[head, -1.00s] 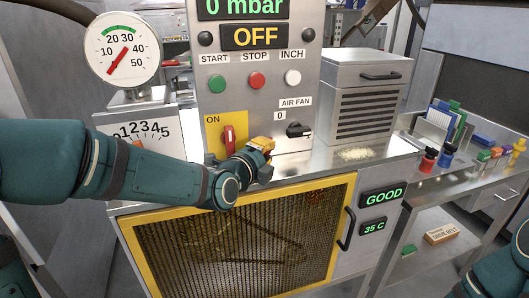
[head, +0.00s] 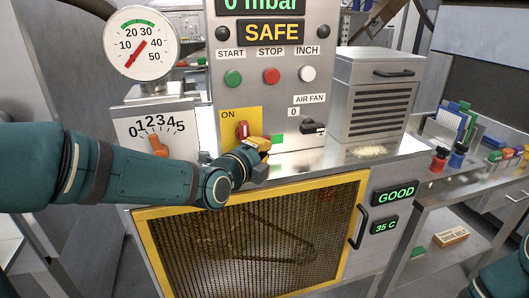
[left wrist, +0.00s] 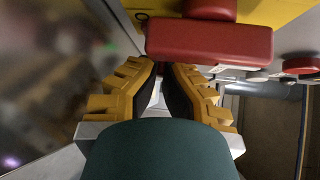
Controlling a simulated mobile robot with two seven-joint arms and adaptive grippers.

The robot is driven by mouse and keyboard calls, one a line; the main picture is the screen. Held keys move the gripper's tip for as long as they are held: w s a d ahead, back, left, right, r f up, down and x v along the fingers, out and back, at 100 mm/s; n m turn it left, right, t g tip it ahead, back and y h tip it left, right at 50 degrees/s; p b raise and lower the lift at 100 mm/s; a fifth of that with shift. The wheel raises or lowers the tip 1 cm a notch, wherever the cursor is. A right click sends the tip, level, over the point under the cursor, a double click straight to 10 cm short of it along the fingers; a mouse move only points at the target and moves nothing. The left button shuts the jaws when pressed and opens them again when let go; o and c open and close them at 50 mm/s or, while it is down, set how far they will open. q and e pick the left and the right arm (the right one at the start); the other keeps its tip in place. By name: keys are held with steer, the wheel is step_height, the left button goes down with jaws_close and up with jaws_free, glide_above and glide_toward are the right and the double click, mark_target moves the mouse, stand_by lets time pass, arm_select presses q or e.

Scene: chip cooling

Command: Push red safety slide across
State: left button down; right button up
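The yellow ON plate (head: 228,136) on the grey panel carries a red handle (head: 242,131). A wide red bar also shows just beyond my fingertips in the left wrist view (left wrist: 210,42); I cannot tell for sure whether it is the handle or a separate slide. My left gripper (head: 262,144) is at the plate's lower right, its fingers together and empty, close to the red part; contact is unclear. In the left wrist view its tips (left wrist: 163,66) nearly meet. A green patch (head: 278,140) shows right of the gripper. My right gripper is out of view.
The upper display (head: 271,32) reads SAFE. START, STOP and INCH buttons (head: 271,76) sit above the plate, with the AIR FAN knob (head: 313,127) to the right. Below is a yellow-framed mesh guard (head: 250,250). A grey vented box (head: 380,100) stands on the right.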

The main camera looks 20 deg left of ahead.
arm_select(q)
steer(key=c, duration=1.1)
jaws_free()
steer(key=shift+w+a+r, duration=0.1)
steer(key=shift+a+r, duration=0.05)
steer(key=shift+a, duration=0.2)
steer(key=shift+c, duration=0.2)
steer(key=shift+w+f, duration=0.15)
steer(key=shift+f, duration=0.05)
steer(key=shift+d, duration=0.1)
steer(key=v, duration=1.2)
steer(key=shift+f, duration=0.1)
